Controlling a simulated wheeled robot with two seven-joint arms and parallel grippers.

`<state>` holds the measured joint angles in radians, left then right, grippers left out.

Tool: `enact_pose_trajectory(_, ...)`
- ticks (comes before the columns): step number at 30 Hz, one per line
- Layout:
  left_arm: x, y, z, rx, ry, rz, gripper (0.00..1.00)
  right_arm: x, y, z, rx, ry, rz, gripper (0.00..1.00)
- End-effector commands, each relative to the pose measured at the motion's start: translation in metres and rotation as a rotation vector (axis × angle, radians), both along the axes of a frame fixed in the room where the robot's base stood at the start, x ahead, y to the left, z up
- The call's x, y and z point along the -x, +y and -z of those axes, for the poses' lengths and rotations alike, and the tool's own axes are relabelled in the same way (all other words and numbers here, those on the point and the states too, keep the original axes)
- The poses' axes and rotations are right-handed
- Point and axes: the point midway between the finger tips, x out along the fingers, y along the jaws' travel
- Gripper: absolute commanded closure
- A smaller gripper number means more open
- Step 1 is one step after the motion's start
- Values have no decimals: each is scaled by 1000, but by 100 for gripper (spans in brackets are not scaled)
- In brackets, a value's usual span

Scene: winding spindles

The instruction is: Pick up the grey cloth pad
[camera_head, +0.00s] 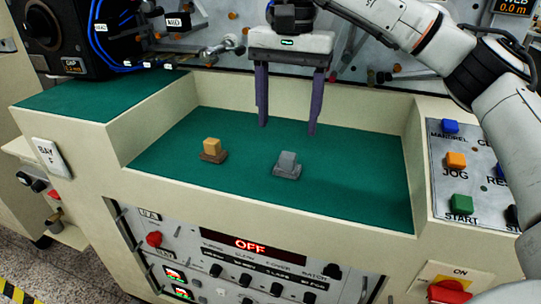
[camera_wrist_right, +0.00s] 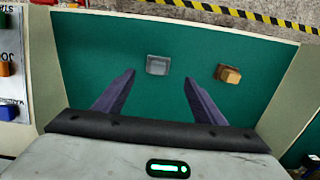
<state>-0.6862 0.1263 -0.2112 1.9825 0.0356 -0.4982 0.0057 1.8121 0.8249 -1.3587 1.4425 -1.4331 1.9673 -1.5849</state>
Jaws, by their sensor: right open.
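The grey cloth pad (camera_head: 287,165) is a small grey block shape on a wider grey base, resting on the green tray floor. In the right wrist view the grey pad (camera_wrist_right: 158,65) lies ahead of the fingertips, between their lines. My right gripper (camera_head: 288,130) hangs above the green floor behind the pad, its two purple-grey fingers wide apart with nothing between them. The fingers (camera_wrist_right: 158,76) also show in the right wrist view, apart and empty, not touching the pad. My left gripper is not in either view.
A tan-orange block on a brown base (camera_head: 213,151) stands left of the pad. The green-floored tray (camera_head: 345,200) has raised cream walls. A button panel (camera_head: 458,175) is at the right, and a machine with blue cables (camera_head: 92,35) is at the back left.

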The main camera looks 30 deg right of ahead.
Motion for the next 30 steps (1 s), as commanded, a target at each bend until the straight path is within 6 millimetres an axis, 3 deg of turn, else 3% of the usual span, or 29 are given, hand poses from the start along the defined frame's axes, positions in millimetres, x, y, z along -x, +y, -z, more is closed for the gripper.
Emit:
enact_pose_trajectory(3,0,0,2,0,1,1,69,1,-8,8,22,0,3,36)
enact_pose_trajectory(9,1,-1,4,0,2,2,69,1,-7,38,19,0,1,36)
enact_pose_trajectory(16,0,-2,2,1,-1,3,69,0,-7,56,18,0,2,36)
enact_pose_trajectory(24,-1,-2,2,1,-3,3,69,-3,-9,94,16,0,2,36)
enact_pose_trajectory(30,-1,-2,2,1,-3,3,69,-3,-9,99,16,-3,1,36)
